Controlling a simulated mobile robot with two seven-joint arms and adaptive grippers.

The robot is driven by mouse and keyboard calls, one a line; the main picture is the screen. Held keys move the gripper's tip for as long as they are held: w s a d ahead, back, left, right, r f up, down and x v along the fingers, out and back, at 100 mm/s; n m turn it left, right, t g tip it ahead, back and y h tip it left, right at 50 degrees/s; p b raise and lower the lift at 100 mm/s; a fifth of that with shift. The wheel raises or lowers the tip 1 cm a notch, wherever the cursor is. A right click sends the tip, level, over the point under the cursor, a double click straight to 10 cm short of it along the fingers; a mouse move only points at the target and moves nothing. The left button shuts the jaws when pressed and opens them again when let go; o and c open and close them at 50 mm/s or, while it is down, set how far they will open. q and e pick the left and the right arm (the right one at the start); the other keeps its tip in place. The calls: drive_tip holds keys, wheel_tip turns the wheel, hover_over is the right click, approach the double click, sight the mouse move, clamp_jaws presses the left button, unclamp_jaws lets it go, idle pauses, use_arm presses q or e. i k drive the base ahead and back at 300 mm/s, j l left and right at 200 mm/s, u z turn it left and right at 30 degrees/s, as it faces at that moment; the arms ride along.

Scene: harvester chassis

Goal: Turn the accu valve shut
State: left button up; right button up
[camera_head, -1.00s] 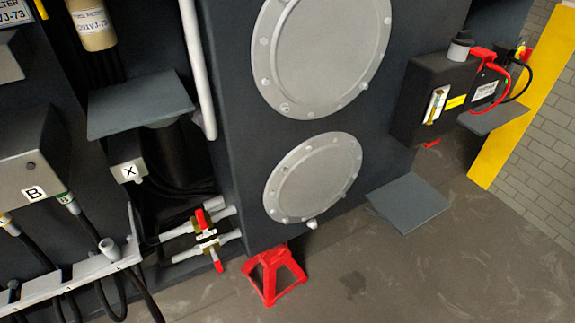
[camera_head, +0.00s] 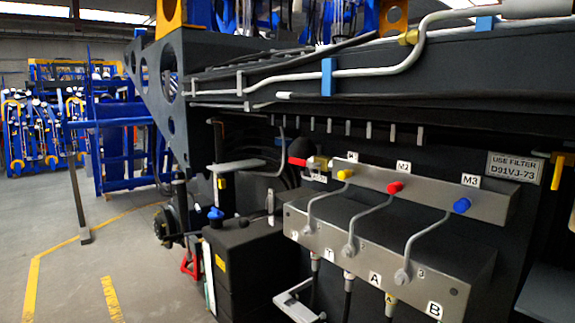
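Neither of my grippers shows in the head view. A small brass valve (camera_head: 318,163) with a red handle (camera_head: 297,161) sits at the left end of the manifold row, in the middle of the picture. A small white label is under it, too small to read, so I cannot tell whether this is the accu valve. The red handle points left, roughly level.
A grey manifold bar (camera_head: 427,192) carries yellow, red and blue knobs above a grey box (camera_head: 385,240) with hoses below. A black box (camera_head: 247,262) with a blue cap stands left of it. Open floor (camera_head: 75,240) with yellow lines lies at left.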

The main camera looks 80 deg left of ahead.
sight(293, 161)
drive_tip(key=u, duration=0.5)
drive_tip(key=j+u, duration=0.1)
drive_tip(key=u, duration=1.3)
drive_tip(key=i+u, duration=0.1)
drive_tip(key=u, duration=0.4)
